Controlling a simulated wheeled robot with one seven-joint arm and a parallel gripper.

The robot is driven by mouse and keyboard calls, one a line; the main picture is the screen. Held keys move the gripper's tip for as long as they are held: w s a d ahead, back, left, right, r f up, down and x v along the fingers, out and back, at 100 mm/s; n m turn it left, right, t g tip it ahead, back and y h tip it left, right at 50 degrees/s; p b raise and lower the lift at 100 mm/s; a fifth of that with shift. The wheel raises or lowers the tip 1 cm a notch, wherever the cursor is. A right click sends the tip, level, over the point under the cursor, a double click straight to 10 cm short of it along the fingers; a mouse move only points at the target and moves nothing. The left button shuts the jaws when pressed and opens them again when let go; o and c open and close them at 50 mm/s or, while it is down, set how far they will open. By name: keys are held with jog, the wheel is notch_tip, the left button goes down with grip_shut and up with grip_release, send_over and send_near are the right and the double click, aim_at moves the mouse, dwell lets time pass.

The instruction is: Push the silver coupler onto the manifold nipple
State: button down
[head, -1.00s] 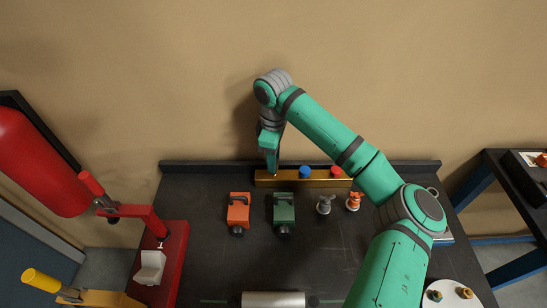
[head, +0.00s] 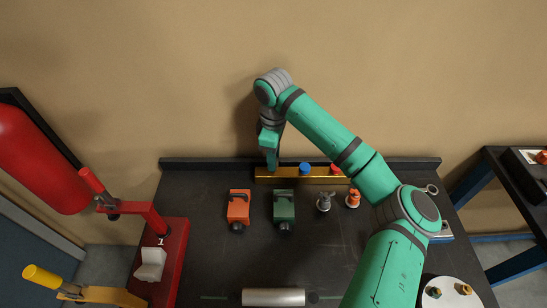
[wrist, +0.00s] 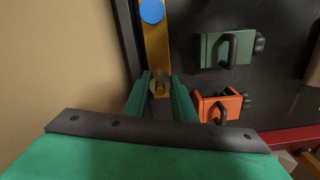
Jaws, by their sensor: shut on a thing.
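The brass manifold (head: 320,181) is a long bar at the back of the bench, with a blue cap and a red cap on top; it also shows in the wrist view (wrist: 155,45). My gripper (head: 272,168) points down at the bar's left end. In the wrist view my gripper (wrist: 159,92) is shut on a small grey round piece with a brassy middle, which looks like the silver coupler (wrist: 159,80). The coupler is over the bar's end. The nipple is hidden under it, and I cannot tell how far the coupler sits on it.
An orange block (head: 238,206) and a green block (head: 284,207) with dark handles stand in front. A grey fitting (head: 323,202) and an orange fitting (head: 353,198) stand to their right. A red press (head: 165,262) is at left, a silver cylinder (head: 273,298) at front. Mid-bench is clear.

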jog(key=c, duration=1.4)
grip_release()
jog(key=shift+f, duration=0.15)
notch_tip(320, 180, up, 10)
jog(key=shift+r, duration=0.4)
jog(key=shift+s, duration=0.1)
